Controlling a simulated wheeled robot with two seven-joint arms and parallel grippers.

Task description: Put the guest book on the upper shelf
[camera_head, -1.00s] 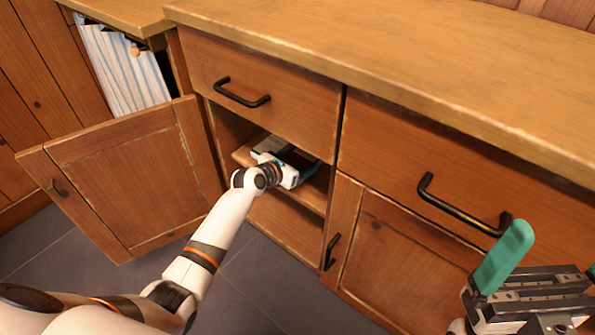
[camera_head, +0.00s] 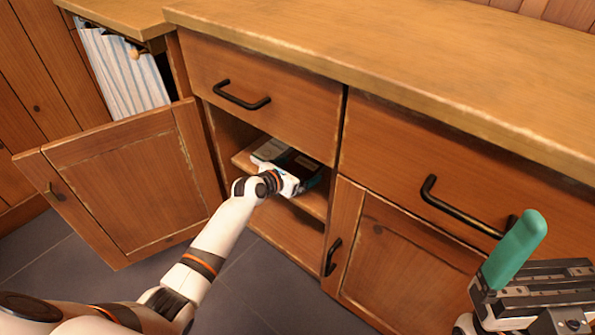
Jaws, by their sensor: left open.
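A flat greyish thing (camera_head: 269,149), which looks like the guest book, lies on the upper shelf (camera_head: 246,162) inside the open cabinet. The gripper hides part of it, so its cover and full outline cannot be made out. My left gripper (camera_head: 298,164) reaches through the doorway just over this shelf, to the right of the book. Its jaws are open; whether they still touch the book cannot be told. My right gripper (camera_head: 530,270) is at the lower right, outside the cabinet, with one teal finger upright. Its other finger is out of sight.
The cabinet door (camera_head: 125,185) stands open to the left of my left arm. A closed drawer (camera_head: 265,95) is just above the opening. A lower space shows under the shelf. A striped cloth (camera_head: 122,75) hangs at the upper left. The countertop (camera_head: 400,65) is clear.

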